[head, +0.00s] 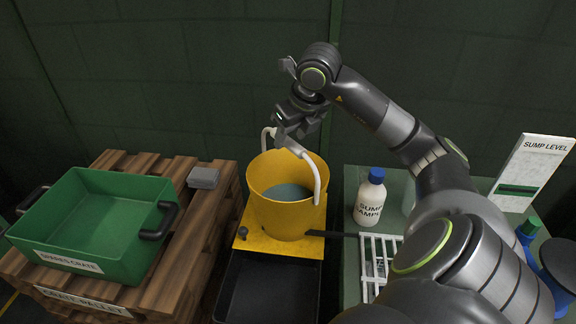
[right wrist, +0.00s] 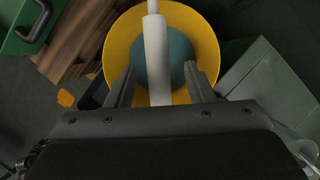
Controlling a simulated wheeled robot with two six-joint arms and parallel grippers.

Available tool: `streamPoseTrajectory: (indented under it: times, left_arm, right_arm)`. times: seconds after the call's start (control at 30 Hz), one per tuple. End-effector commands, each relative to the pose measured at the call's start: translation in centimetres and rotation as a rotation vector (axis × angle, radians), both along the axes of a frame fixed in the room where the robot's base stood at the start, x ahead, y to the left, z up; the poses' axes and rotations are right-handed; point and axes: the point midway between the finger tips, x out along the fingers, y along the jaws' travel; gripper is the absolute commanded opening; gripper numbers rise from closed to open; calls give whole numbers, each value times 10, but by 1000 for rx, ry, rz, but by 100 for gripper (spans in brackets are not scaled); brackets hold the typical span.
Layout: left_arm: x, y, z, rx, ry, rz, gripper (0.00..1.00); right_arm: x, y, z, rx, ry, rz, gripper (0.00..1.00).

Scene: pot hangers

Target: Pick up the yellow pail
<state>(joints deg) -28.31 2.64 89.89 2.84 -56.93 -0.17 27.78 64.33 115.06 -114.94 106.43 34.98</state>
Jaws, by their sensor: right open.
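The yellow pail (head: 284,208) stands upright on a yellow plate (head: 264,246) in the middle of the head view. Its white handle (head: 312,165) is raised over the mouth, and something blue-grey shows inside. My right gripper (head: 287,137) is over the pail at the top of the handle. In the right wrist view the white handle (right wrist: 157,60) passes between the open fingers of my right gripper (right wrist: 160,82), above the yellow pail (right wrist: 208,45). The fingers look apart from the handle. My left gripper is not in view.
A green crate (head: 90,198) sits on a wooden pallet (head: 190,235) at left, with a small grey block (head: 203,178) near it. A black tray (head: 265,290) lies below the pail. At right are a sample bottle (head: 370,197), a white rack (head: 380,252) and a sump level sign (head: 532,172).

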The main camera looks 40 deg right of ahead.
Motion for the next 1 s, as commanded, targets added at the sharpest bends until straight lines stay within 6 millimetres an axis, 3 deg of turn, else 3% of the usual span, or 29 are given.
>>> streamPoseTrajectory:
  times: [0.3, 1.0]
  left_arm:
    - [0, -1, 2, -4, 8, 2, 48]
    - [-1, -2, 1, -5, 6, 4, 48]
  right_arm:
    - [17, 0, -38, 4, 2, -1, 48]
    - [18, 0, -43, 0, 0, 0, 48]
